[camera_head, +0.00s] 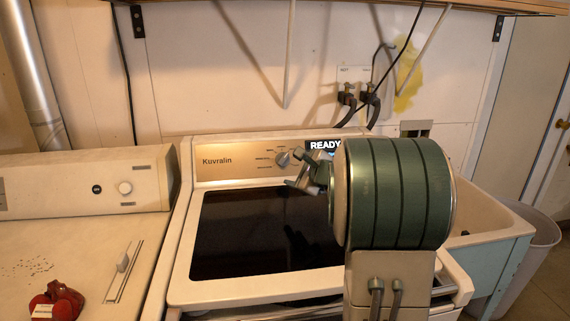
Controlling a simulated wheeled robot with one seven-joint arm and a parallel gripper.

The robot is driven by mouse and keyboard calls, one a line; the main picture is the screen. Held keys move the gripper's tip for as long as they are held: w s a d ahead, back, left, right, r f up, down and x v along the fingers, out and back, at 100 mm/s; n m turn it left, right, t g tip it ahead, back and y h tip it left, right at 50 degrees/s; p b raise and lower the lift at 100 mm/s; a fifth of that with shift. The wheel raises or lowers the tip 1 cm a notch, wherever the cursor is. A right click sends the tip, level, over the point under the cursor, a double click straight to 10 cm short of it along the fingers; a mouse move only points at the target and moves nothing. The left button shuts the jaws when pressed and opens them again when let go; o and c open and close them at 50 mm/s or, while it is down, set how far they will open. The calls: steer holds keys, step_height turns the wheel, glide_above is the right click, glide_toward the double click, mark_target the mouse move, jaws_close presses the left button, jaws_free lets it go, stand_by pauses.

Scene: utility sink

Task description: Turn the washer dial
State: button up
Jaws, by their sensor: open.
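The washer (180,272) stands in the middle, with a dark glass lid and a tan control panel marked "Kuvralin". Its dial (283,159) is a round grey knob on the panel, left of a lit display (324,146) that reads "READY". My gripper (297,171) is open, just in front of the panel and close to the dial's lower right. Whether a finger touches the dial cannot be told. My green arm hides the right part of the panel and the washer's right side.
A second machine (75,240) with its own knob (125,188) stands on the left. A red object (57,301) lies on it. A utility sink (500,238) and a grey bin (541,236) are on the right. A shelf (400,5) runs above; hoses (372,108) hang on the wall.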

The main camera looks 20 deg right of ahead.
mark_target(285, 160)
steer(key=w+f+p, duration=0.1)
steer(key=w, duration=0.4)
steer(key=w+d+f+m+p, duration=0.1)
steer(key=w, duration=0.3)
steer(key=w+d+f+m+h+p, duration=0.1)
steer(key=w+f, duration=0.1)
steer(key=w, duration=0.3)
steer(key=shift+w+d+f+t, duration=0.1)
steer(key=shift+w+d+t, duration=0.05)
steer(key=shift+w+t, duration=0.2)
steer(key=c, duration=1)
